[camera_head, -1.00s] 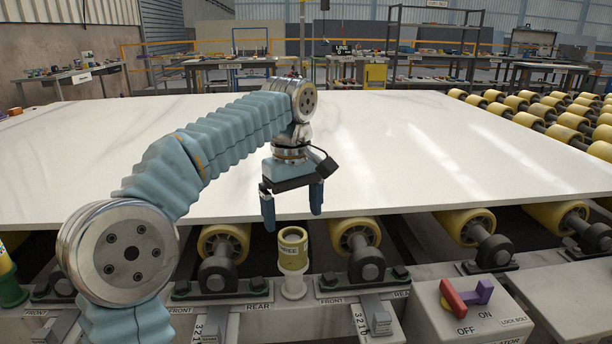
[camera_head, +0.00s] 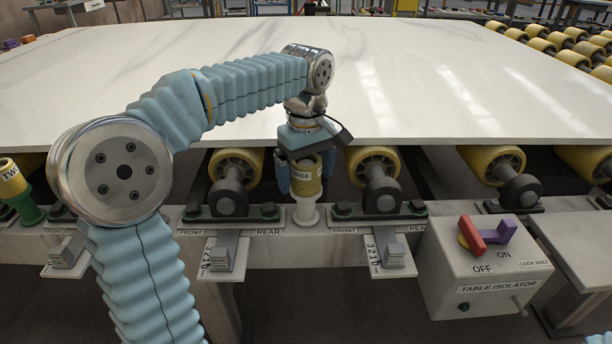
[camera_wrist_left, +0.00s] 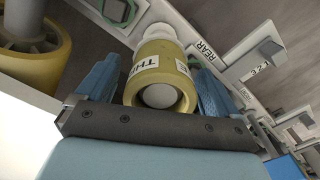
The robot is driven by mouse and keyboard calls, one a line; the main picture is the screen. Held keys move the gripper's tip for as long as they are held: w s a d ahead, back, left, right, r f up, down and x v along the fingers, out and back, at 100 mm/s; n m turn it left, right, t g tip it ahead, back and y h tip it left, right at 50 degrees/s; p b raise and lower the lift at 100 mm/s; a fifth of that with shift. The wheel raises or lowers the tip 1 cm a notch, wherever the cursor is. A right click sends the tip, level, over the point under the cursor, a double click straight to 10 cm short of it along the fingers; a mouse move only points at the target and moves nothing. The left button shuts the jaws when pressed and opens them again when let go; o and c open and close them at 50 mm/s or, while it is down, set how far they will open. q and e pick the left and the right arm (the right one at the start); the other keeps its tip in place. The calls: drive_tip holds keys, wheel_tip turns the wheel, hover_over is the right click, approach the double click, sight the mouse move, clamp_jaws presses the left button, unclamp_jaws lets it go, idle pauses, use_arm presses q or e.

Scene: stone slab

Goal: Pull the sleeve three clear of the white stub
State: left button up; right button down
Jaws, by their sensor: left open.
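Sleeve three (camera_head: 306,182) is a yellow ring with a white THREE label, seated upright around the white stub (camera_head: 306,212) on the rail. In the left wrist view the sleeve (camera_wrist_left: 158,70) sits between my fingers, and the stub's rounded top shows inside its bore. My left gripper (camera_head: 304,178) points down from above with one blue finger on each side of the sleeve. It also shows in the left wrist view (camera_wrist_left: 155,88), open, with a small gap visible beside the sleeve. My right gripper is not in view.
Yellow rollers (camera_head: 236,170) flank the stub, under the slab's edge (camera_head: 400,130). A sleeve labelled TWO (camera_head: 10,178) sits on a green stub at the far left. The table isolator box (camera_head: 485,265) stands at the right.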

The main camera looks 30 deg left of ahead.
use_arm(q)
drive_tip(key=shift+f, duration=0.3)
drive_tip(key=c, duration=1.1)
drive_tip(key=shift+r+p, duration=1.25)
drive_tip(key=shift+r, duration=0.15)
drive_tip(key=shift+r+p, duration=0.3)
drive_tip(key=shift+r, duration=1.95)
